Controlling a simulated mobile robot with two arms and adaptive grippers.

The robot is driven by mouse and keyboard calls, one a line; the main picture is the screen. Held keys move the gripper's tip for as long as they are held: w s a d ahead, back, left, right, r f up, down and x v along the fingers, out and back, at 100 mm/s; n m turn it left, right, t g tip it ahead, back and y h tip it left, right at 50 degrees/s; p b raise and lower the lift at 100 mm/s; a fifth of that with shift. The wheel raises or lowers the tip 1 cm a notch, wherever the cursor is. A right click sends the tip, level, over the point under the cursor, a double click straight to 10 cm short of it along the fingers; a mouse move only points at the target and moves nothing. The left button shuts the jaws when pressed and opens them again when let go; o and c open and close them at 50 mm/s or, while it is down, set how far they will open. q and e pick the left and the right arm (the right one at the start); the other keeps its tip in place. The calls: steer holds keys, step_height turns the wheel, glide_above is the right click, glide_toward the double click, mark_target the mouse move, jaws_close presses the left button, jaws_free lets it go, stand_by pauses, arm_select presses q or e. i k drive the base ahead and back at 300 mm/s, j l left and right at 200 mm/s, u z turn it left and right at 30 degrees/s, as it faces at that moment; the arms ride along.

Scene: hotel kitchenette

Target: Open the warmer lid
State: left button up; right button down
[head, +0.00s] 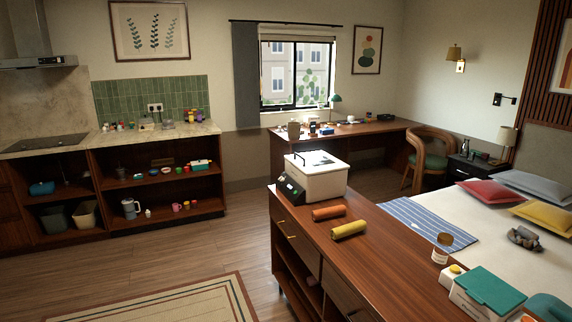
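The warmer (316,181) is a white box with a dark control panel (290,187) on its left front. It stands at the far end of the wooden cabinet top. Its lid (314,160) lies on top and looks shut, with a dark patch or handle on it. Neither of my grippers shows in the head view.
On the cabinet top (375,245) are an orange roll (328,213), a yellow roll (348,229), a jar (442,248) and a teal-lidded box (487,292). The bed (445,222) is on the right. Open wooden floor (205,252) lies left of the cabinet, with a rug (165,305).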

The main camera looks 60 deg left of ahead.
mark_target(313, 163)
steer(key=u, duration=1.7)
steer(key=i+j+z, duration=0.2)
steer(key=z, duration=0.25)
steer(key=i+j+z, duration=0.35)
steer(key=z, duration=0.15)
steer(key=i, duration=0.05)
